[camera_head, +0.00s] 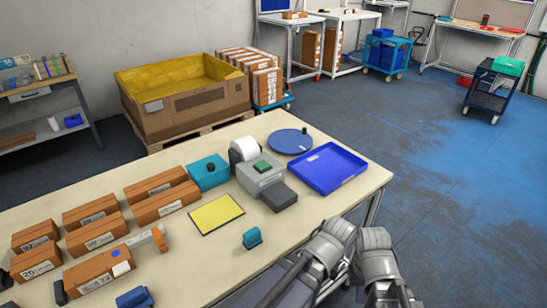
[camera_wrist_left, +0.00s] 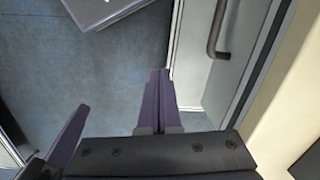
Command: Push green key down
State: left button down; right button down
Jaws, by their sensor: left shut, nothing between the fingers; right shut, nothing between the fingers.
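The green key (camera_head: 262,167) is a small dark green block on top of a grey box-shaped device (camera_head: 256,181) on the table. A darker grey block (camera_head: 279,197) stands against the device's front right side. My left gripper (camera_wrist_left: 158,73) shows in the left wrist view, its purple fingers together and empty, above the floor. My right gripper (camera_head: 389,297) is at the bottom edge of the head view, off the table's right front side, apart from the key; it is shut and empty, partly cut off by the frame.
A white roll (camera_head: 244,149) stands behind the device, a teal box (camera_head: 208,172) to its left, a blue tray (camera_head: 329,167) to its right and a blue round plate (camera_head: 290,141) behind. A yellow mat (camera_head: 216,214) and a teal stamp-like item (camera_head: 252,238) lie nearer. Several brown boxes (camera_head: 102,234) fill the left.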

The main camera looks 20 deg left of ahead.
pick_arm(q)
jog(key=shift+w, duration=0.15)
jog(key=w+a+r+n+t+h+p, duration=0.1)
jog(key=w+a+r+n+p, duration=0.1)
jog(key=w+r+n+p, duration=0.2)
jog(key=w+a+r+n+h+p, duration=0.1)
jog(key=w+a+r+n+p, duration=0.2)
jog(key=w+r+n+p, duration=0.1)
jog(key=w+a+r+n+t+h+p, duration=0.1)
jog(key=w+a+r+n+h+p, duration=0.1)
jog(key=w+a+r+n+p, duration=0.1)
jog(key=shift+w+r+n+t+p, duration=0.15)
jog(key=shift+w+r+n+p, duration=0.1)
jog(key=shift+w+r, duration=0.4)
jog(key=shift+w+r+n+t+p, duration=0.15)
jog(key=shift+w+r+n, duration=0.15)
jog(key=shift+w, duration=0.65)
jog(key=w+a+r+n+t+p, duration=0.3)
jog(key=a+r+n, duration=0.4)
jog(key=a, duration=0.3)
jog(key=w+a+r+n+t+h+p, duration=0.1)
jog(key=w+a+r+n+t+p, duration=0.2)
jog(key=w+a+r+n+p, duration=0.2)
jog(key=w+a+r+n, duration=0.2)
jog(key=a, duration=0.2)
jog(key=shift+a+p, duration=0.3)
jog(key=shift+a, duration=0.1)
jog(key=shift+w, duration=0.1)
